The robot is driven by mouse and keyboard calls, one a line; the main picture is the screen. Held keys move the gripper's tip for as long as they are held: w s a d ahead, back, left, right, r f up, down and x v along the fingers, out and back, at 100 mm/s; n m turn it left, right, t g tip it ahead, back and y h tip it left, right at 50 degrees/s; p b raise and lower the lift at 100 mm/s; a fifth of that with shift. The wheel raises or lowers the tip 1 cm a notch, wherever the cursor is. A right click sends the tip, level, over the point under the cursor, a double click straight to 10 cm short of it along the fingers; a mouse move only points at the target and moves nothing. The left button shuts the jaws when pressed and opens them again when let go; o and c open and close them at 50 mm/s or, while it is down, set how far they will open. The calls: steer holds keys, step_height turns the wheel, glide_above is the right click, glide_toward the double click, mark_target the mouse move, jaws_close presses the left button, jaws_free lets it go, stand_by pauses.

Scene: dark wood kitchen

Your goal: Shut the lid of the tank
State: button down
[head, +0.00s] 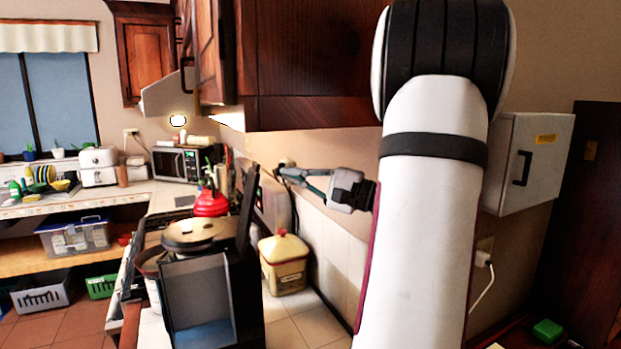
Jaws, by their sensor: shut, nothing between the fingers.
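The tank (199,302) is a dark box with see-through sides, in the lower middle of the head view. Its lid appears to be the thin black panel (247,212) standing nearly upright at the tank's right side, so the tank looks open. My gripper (281,172) is shut and empty. It points left, to the right of the panel's upper end, and appears apart from it, though the depth is hard to judge. The tank's inside is mostly hidden.
A cream canister (284,262) stands right of the tank. Pots (193,236) and a red kettle-like object (210,204) are behind it. A dark upper cabinet (318,65) hangs above my gripper. A white wall box (528,163) is at right.

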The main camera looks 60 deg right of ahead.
mark_target(251, 184)
steer(key=shift+x, duration=2.15)
steer(key=shift+a, duration=0.1)
steer(key=w+a+n, duration=0.1)
steer(key=w+a+r+g+b, duration=0.1)
steer(key=a, duration=0.1)
steer(key=w+a+n+g, duration=0.1)
steer(key=shift+a+r+n, duration=0.3)
steer(key=shift+r, duration=0.05)
steer(key=w+a+f+n+g+h+b, duration=0.1)
steer(key=w+a+f+n+g+b, duration=0.15)
steer(key=w+a+b, duration=0.35)
steer(key=w+a+f+n+g+h+b, duration=0.1)
steer(key=w+a+f+b, duration=0.3)
steer(key=a, duration=0.5)
steer(key=w+a+f+n+g+h+b, duration=0.1)
steer(key=a+f+n+g+h+b, duration=0.1)
steer(key=f, duration=0.7)
steer(key=shift+w+a+n+g+h, duration=0.45)
steer(key=shift+a+g+h, duration=0.35)
steer(key=shift+a, duration=0.35)
